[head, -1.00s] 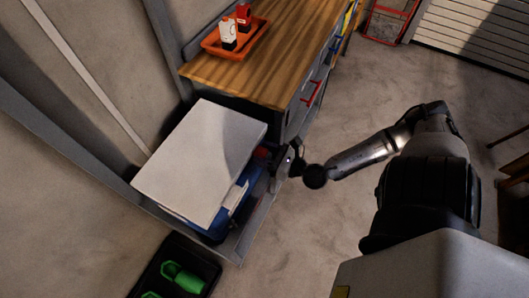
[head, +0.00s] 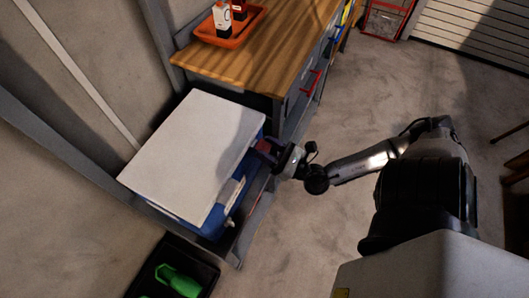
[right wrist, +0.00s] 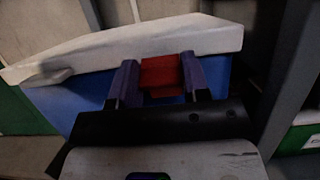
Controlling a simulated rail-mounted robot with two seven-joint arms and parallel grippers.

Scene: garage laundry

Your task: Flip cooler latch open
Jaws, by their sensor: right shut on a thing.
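The cooler has a blue body (right wrist: 85,98) and a white lid (head: 195,150), which also shows in the right wrist view (right wrist: 110,50). The lid lies over the body. A red latch (right wrist: 161,72) is on the cooler's front, just below the lid's edge. My right gripper (right wrist: 158,84) is shut on the latch, with one purple finger on each side of it. In the head view my right gripper (head: 266,150) reaches the cooler's right side and partly hides the latch. My left gripper is not in view.
The cooler sits on a low grey shelf (head: 236,252). A wooden-topped workbench (head: 262,60) with an orange tray (head: 245,32) stands behind it. A black bin (head: 205,275) with a green item (head: 180,281) is in front.

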